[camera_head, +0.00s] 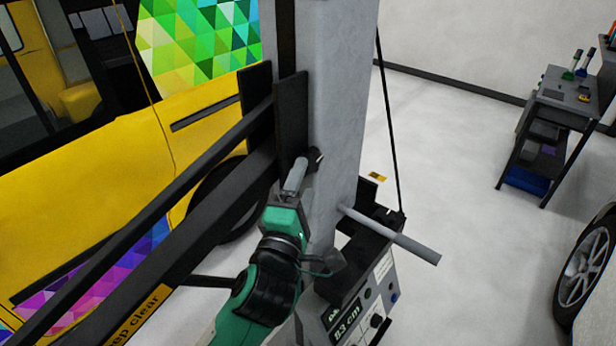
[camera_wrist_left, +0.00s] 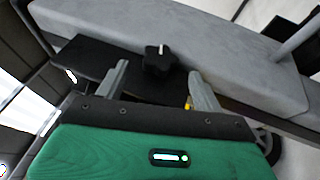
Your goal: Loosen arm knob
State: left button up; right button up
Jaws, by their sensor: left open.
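The arm knob (camera_wrist_left: 158,60) is a black, lobed star knob on the side of the grey column, and it shows clearly in the left wrist view. In the head view the knob (camera_head: 316,157) is a small dark shape at the column's edge, partly hidden by my gripper. My left gripper (camera_head: 302,170) is green with grey fingers and reaches up to the knob. In the left wrist view the fingers of my left gripper (camera_wrist_left: 159,78) are open, one on each side of the knob, with gaps between. My right gripper is in neither view.
The grey column (camera_head: 344,110) carries dark horizontal arms (camera_head: 170,215) reaching left beside a yellow van (camera_head: 90,180). A control box (camera_head: 350,310) and a grey rod (camera_head: 395,237) sit low on the column. A tool cart (camera_head: 555,115) and wheel (camera_head: 585,265) stand right; floor between is clear.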

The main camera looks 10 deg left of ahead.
pick_arm(q)
jog(key=b+v, duration=0.1)
jog(key=v, duration=0.8)
jog(key=shift+s, duration=0.4)
jog(key=shift+f, duration=0.1)
